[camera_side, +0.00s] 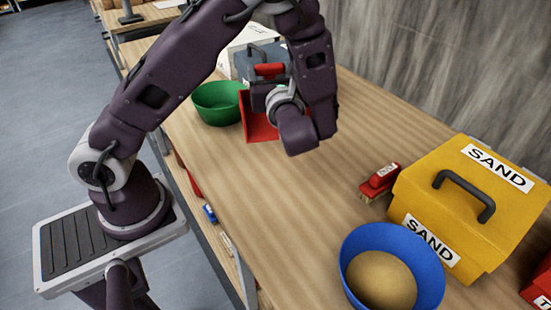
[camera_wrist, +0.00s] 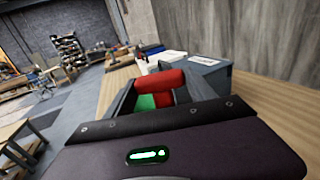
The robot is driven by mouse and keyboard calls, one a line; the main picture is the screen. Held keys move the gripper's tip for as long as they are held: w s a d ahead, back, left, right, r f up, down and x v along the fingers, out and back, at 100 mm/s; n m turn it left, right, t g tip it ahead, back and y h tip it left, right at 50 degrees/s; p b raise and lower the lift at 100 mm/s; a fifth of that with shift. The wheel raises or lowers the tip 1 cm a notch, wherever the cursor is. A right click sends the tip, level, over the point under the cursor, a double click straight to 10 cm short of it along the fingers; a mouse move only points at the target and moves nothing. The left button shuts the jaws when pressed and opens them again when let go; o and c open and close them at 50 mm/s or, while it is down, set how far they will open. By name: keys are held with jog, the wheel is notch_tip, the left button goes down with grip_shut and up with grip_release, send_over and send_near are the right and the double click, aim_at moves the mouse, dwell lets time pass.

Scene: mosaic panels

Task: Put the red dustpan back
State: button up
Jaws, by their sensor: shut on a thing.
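The red dustpan (camera_side: 259,127) is in my gripper, above the wooden bench in the side view. Its flat pan hangs down beside the green bowl (camera_side: 214,104), and its red handle (camera_side: 269,70) shows at the top, partly hidden by my wrist. In the wrist view the red dustpan handle (camera_wrist: 172,78) lies between the fingers of my gripper (camera_wrist: 170,92), which is shut on it. The green bowl shows only in part behind it in the wrist view. Whether the pan touches the bench or bowl cannot be told.
A yellow SAND box (camera_side: 474,215), a blue bowl of sand (camera_side: 352,250) and a red brush (camera_side: 380,181) stand at the right of the bench (camera_side: 240,190). A grey-blue box (camera_side: 250,58) stands behind the dustpan. The bench's middle is clear. A wall runs along the back.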

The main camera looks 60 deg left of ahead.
notch_tip(320, 180, down, 13)
jog(key=shift+r, duration=0.1)
dwell(0.3)
jog(key=o, duration=1.5)
